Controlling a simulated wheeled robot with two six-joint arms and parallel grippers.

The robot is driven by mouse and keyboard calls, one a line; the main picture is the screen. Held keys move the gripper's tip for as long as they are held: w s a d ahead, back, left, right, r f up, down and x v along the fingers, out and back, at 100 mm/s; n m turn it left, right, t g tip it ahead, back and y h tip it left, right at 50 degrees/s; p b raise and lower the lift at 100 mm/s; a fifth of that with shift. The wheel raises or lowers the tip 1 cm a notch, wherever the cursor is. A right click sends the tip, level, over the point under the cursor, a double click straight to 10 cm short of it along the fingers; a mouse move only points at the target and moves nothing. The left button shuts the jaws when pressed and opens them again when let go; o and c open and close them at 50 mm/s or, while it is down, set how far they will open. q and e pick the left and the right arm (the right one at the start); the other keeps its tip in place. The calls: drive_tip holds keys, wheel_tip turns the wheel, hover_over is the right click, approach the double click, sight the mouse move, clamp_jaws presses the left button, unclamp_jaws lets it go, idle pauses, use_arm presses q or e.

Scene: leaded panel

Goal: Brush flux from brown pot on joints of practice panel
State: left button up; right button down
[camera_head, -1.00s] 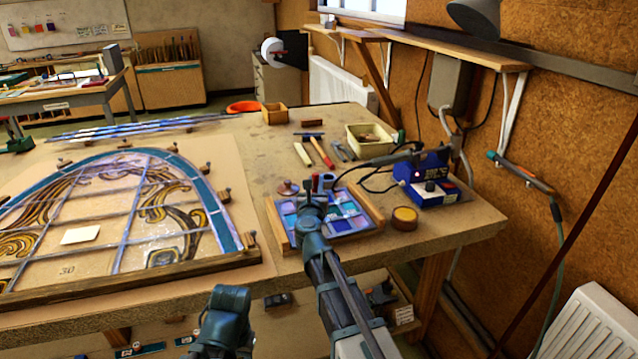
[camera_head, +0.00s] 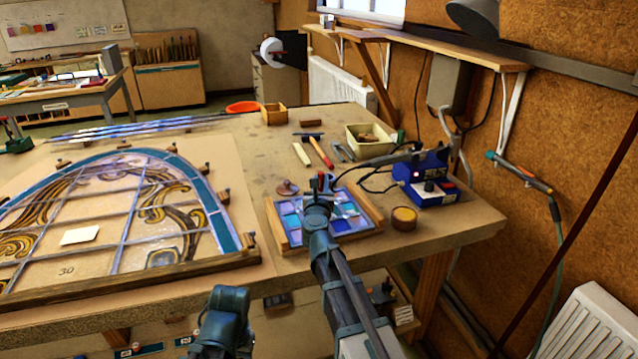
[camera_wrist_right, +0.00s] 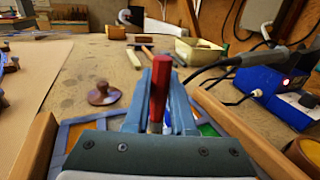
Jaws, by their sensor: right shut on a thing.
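The practice panel (camera_head: 346,225), small with blue and purple glass, lies between wooden strips at the bench's front right. My right gripper (camera_head: 320,196) is over it, shut on a red-handled tool, likely the brush; the red handle (camera_wrist_right: 160,85) stands up between the fingers in the right wrist view. Its lower end is hidden, so I cannot tell whether it touches the panel. A small brown knobbed piece (camera_head: 287,187) sits behind the panel's left side. I cannot tell whether it is the brown pot or a lid. My left gripper (camera_head: 229,300) hangs before the bench, its jaws unclear.
A round amber-topped tin (camera_head: 404,217) stands right of the panel. A blue soldering station (camera_head: 428,180) with cables is behind it. A hammer (camera_head: 320,152), other tools and a cream tray (camera_head: 369,140) lie farther back. A large arched leaded panel (camera_head: 110,215) fills the left.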

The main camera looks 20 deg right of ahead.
drive_tip(key=shift+s+a, duration=0.1)
drive_tip(key=shift+a, duration=0.9)
drive_tip(key=shift+d, duration=0.25)
drive_tip(key=shift+d, duration=0.75)
drive_tip(key=shift+a, duration=0.2)
drive_tip(key=shift+a, duration=0.3)
wheel_tip(320, 180, up, 6)
drive_tip(key=p, duration=0.6)
drive_tip(key=shift+r, duration=0.1)
